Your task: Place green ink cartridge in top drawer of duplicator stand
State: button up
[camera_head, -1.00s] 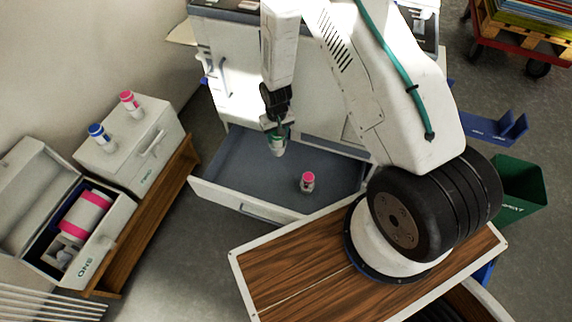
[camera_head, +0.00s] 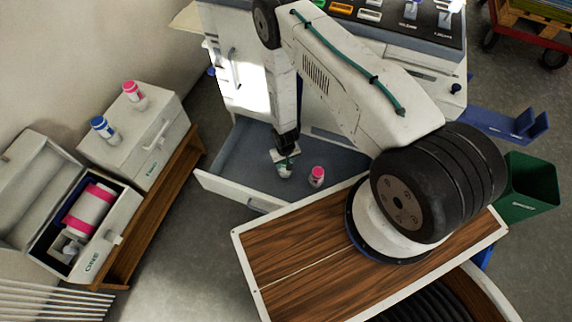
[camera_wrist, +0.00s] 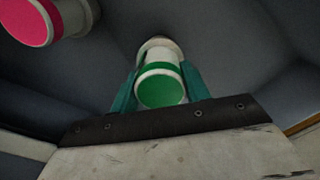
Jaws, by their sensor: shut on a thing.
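The green ink cartridge (camera_wrist: 161,84) is white with a green end and a green band. My gripper (camera_head: 284,160) is shut on it, with teal fingers on both sides of it in the wrist view. In the head view the cartridge (camera_head: 285,172) is low inside the open drawer (camera_head: 238,160) of the duplicator stand (camera_head: 240,80). I cannot tell whether it touches the drawer floor. A pink-capped cartridge (camera_head: 317,177) stands in the same drawer just right of my gripper; it also shows at the upper left of the wrist view (camera_wrist: 45,15).
At left, a cabinet (camera_head: 150,150) bears a blue-capped cartridge (camera_head: 104,128) and a pink-capped one (camera_head: 134,95). An open box (camera_head: 110,235) holds a pink-banded roll (camera_head: 90,208). A green bin (camera_head: 528,188) stands at right. The drawer's left part is clear.

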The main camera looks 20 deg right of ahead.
jog(key=shift+d+f, duration=0.1)
jog(key=shift+f, duration=1.2)
jog(key=o, duration=1.1)
jog(key=shift+f, duration=0.15)
jog(key=shift+c, duration=0.2)
